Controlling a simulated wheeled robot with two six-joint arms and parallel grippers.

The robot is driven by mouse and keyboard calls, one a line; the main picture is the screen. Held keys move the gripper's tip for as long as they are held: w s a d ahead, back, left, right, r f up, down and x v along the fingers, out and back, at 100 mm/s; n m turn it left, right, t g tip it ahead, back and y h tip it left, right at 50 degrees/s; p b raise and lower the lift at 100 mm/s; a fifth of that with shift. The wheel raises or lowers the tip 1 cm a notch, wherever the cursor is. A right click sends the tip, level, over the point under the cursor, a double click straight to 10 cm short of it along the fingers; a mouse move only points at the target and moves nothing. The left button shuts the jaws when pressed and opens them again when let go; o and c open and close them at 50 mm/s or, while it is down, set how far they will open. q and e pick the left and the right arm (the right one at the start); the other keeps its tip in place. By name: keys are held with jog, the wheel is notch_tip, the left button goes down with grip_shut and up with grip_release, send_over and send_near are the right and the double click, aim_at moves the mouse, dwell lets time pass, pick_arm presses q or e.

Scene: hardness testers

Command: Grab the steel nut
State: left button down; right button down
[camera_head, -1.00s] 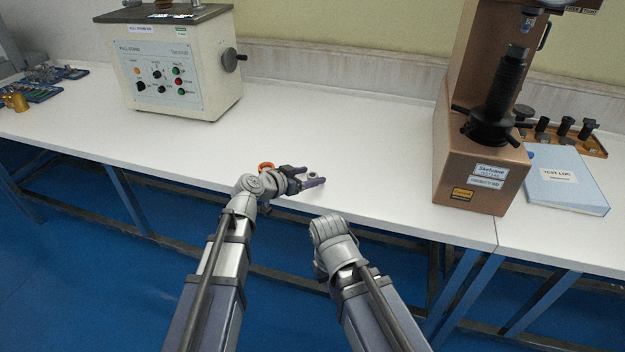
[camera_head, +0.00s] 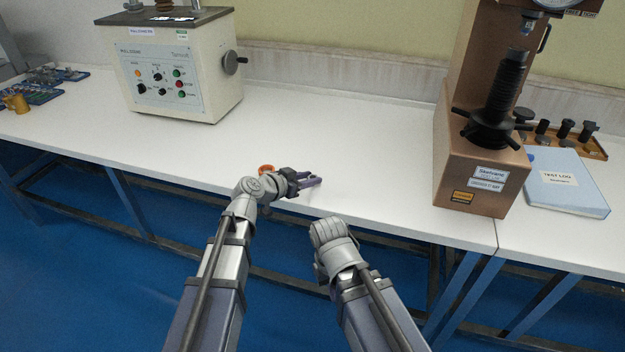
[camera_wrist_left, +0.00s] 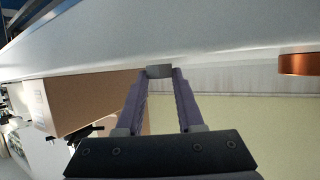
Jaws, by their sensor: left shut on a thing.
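The steel nut (camera_wrist_left: 159,71) is a small grey piece between the fingertips of my left gripper in the left wrist view. My left gripper (camera_head: 312,180) is shut on it, low over the white bench near its front edge. In the head view the fingers hide most of the nut. My right gripper is not clearly seen; only the grey wrist of my right arm shows, below the bench edge.
An orange ring (camera_head: 266,169) lies on the white bench (camera_head: 340,130) just behind my left wrist; it also shows in the left wrist view (camera_wrist_left: 300,64). A cream tester (camera_head: 180,75) stands back left, a brown tester (camera_head: 470,165) right, beside a blue test log (camera_head: 565,182). The middle bench is clear.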

pick_arm(q)
notch_tip(320, 180, up, 10)
jog(key=p, duration=1)
jog(key=shift+r, duration=0.15)
